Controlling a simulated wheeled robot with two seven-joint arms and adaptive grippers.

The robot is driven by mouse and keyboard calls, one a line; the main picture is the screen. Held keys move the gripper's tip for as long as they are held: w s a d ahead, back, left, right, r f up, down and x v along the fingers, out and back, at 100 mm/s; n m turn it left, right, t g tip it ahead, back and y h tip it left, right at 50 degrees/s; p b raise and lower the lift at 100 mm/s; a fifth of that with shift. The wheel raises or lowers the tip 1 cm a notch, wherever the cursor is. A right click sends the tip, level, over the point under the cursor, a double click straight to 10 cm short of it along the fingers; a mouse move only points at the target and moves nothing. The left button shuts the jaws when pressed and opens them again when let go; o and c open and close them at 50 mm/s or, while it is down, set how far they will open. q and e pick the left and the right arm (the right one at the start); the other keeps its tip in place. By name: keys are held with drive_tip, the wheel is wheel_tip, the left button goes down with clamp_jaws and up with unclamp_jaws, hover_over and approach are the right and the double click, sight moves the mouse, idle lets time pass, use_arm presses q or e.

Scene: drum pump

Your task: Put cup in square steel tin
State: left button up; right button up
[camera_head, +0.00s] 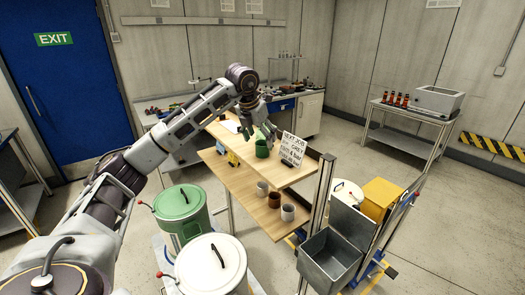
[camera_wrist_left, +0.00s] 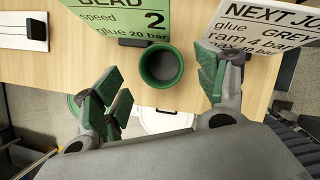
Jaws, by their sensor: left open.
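A green cup (camera_head: 262,148) stands upright on the upper wooden shelf. It also shows in the left wrist view (camera_wrist_left: 161,65), seen from above with its dark inside. My left gripper (camera_head: 260,130) is at the cup, above the shelf. In the left wrist view the fingers of my left gripper (camera_wrist_left: 158,90) are wide apart, one on each side in front of the cup, and grip nothing. The square steel tin (camera_head: 328,262) is an open grey box at the lower right, apart from the shelf. My right gripper is not in view.
A grey cup (camera_head: 262,188), a brown cup (camera_head: 274,200) and a white cup (camera_head: 288,212) stand on the lower shelf. A "NEXT JOB" sign (camera_head: 292,149) and a green-and-white sign (camera_wrist_left: 125,18) stand close to the green cup. Lidded drums, green (camera_head: 180,205) and white (camera_head: 210,262), stand at the front left.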

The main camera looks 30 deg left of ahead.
sight(262, 143)
use_arm(q)
drive_tip(key=shift+p+x, duration=0.45)
drive_tip(key=shift+x, duration=1.6)
drive_tip(key=shift+c, duration=0.2)
drive_tip(key=c, duration=1.1)
drive_tip(key=shift+r, duration=0.15)
drive_tip(key=shift+r+b, duration=0.55)
drive_tip(key=shift+r, duration=4.35)
